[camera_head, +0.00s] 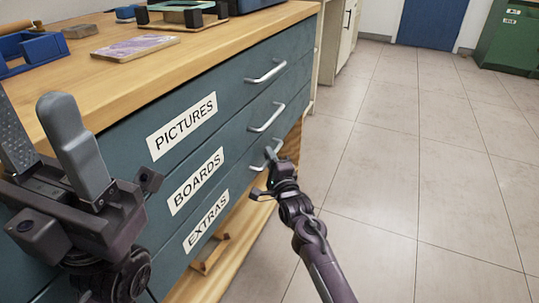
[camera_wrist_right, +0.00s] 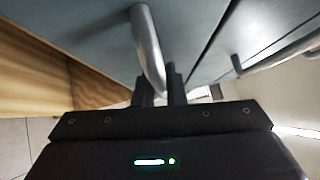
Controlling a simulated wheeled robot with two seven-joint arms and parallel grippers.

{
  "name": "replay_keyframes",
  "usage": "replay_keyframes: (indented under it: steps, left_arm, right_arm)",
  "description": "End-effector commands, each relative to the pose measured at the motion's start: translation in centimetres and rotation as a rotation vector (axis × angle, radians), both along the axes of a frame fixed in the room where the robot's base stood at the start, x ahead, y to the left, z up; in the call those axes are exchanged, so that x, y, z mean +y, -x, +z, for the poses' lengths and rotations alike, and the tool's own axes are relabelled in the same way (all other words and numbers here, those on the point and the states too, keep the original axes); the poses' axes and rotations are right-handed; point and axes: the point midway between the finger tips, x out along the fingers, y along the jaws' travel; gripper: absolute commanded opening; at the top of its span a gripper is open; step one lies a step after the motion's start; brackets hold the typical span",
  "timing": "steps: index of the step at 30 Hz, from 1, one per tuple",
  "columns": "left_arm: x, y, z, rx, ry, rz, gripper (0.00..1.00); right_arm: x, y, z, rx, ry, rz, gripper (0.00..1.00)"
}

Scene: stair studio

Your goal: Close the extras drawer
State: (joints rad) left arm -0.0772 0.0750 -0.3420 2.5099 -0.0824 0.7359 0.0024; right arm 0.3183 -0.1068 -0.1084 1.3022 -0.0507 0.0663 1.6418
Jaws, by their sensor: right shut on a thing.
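The extras drawer (camera_head: 232,205) is the lowest of three labelled blue-grey drawers, under PICTURES and BOARDS. Its EXTRAS label (camera_head: 206,221) faces me. My right gripper (camera_head: 272,160) is at the right end of this drawer and is shut on its metal handle. In the right wrist view the handle (camera_wrist_right: 147,45) runs down between the two dark fingers (camera_wrist_right: 160,88). Pale wood (camera_wrist_right: 40,65) shows beside the front there. I cannot tell exactly how far the drawer stands out. My left gripper (camera_head: 45,135) is open and empty, large at the left in front of the cabinet.
The wooden worktop (camera_head: 190,55) holds a purple-patterned board (camera_head: 135,47), a blue tray (camera_head: 38,50) and a dark stand (camera_head: 182,18). The PICTURES handle (camera_head: 266,73) and BOARDS handle (camera_head: 267,118) stick out above my right gripper. The tiled floor (camera_head: 420,150) to the right is clear.

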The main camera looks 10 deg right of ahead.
Motion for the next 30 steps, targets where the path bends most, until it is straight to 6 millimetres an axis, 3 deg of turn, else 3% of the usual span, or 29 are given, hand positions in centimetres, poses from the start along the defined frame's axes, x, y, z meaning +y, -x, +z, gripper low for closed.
replay_keyframes:
  steps: [5,6,7,20,30]
  left_arm:
    - [0.0,0.0,0.0,-0.001,0.0,-0.001,0.51]
    - [0.0,0.0,0.0,-0.001,-0.001,-0.001,0.51]
    - [0.0,0.0,0.0,-0.001,0.0,-0.001,0.51]
    - [0.0,0.1,0.3,-0.003,0.001,0.0,0.51]
    - [0.4,-0.5,-0.5,0.067,0.006,-0.002,0.51]
  right_arm:
    - [0.6,0.0,0.1,-0.002,-0.001,0.013,0.0]
    - [0.6,0.0,0.1,-0.002,-0.001,0.013,0.16]
    - [0.6,0.0,0.1,-0.002,-0.001,0.013,0.2]
    - [0.6,0.4,-0.1,0.004,0.0,0.015,0.2]
    - [-0.6,5.3,-0.3,0.0,-0.001,0.008,0.2]
